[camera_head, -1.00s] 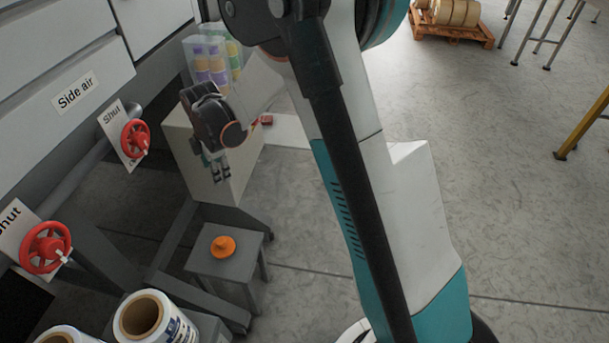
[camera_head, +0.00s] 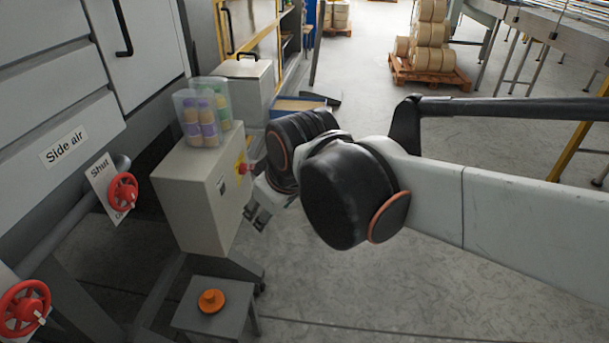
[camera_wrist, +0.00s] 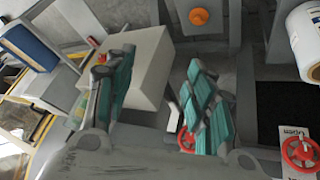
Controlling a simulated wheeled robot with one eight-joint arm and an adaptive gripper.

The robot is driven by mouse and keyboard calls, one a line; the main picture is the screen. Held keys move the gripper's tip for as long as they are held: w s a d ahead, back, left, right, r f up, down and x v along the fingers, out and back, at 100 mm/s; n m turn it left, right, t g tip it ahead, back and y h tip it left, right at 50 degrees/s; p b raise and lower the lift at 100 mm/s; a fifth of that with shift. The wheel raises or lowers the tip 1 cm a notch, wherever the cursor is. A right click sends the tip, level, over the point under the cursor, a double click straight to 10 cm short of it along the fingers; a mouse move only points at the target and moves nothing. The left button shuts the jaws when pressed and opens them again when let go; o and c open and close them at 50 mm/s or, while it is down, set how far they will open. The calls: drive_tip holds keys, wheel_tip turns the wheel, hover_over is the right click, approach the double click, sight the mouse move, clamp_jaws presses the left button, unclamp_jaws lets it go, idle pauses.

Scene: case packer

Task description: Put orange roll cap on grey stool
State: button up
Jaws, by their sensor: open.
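The orange roll cap (camera_head: 211,300) lies on top of the grey stool (camera_head: 236,321) at the lower left of the head view. In the wrist view the cap (camera_wrist: 198,16) shows at the top, on the stool (camera_wrist: 214,34). My gripper (camera_head: 258,215) is above and to the right of the stool in the head view, beside the beige control box, well apart from the cap. In the wrist view my gripper (camera_wrist: 158,98) has its two teal-padded fingers spread, with nothing between them.
The beige control box (camera_head: 190,205) carries clear bins of bottles (camera_head: 203,118) and a red button (camera_head: 243,169). Red valve wheels (camera_head: 122,192) stick out at the left. A white film roll (camera_wrist: 304,40) is at the wrist view's right. Floor right of the stool is clear.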

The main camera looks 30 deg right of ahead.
drive_tip(key=s+d+f+m+t, duration=0.1)
drive_tip(key=s+m, duration=0.3)
drive_tip(key=s, duration=0.2)
drive_tip(key=shift+s+d, duration=0.25)
drive_tip(key=shift+d, duration=0.1)
